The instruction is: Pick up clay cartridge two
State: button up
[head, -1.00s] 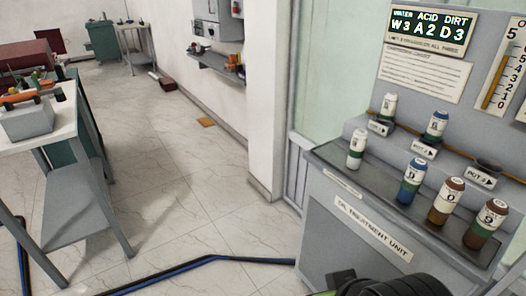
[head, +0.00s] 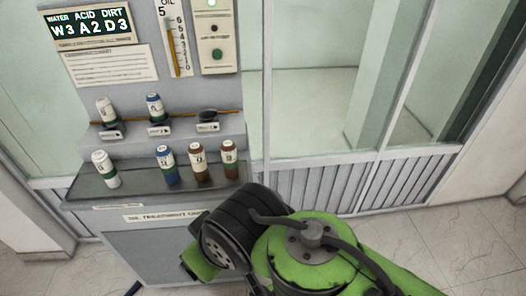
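Several small cartridges stand upright on the oil treatment unit (head: 150,246). On the ledge behind, another white-capped cartridge (head: 107,111) and another blue-capped one (head: 155,108) stand in the first two pots. The third pot (head: 207,115) shows a dark, empty opening. The labels are too small to tell which cartridge is clay two. My green and black arm fills the lower middle; its gripper fingers do not show.
A lit sign (head: 89,23) reads WATER ACID DIRT, W3 A2 D3. An oil gauge (head: 174,38) and a panel with green lights (head: 213,35) are beside it. A glazed partition (head: 320,110) stands to the right. Tiled floor (head: 470,240) is clear at lower right.

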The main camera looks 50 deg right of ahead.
aim_at(228, 147)
jog(key=l+z, duration=0.15)
jog(key=z, duration=0.8)
jog(key=i+j+u, duration=0.1)
jog(key=j+u, duration=0.2)
jog(key=i+j+u, duration=0.15)
jog(key=u, duration=0.2)
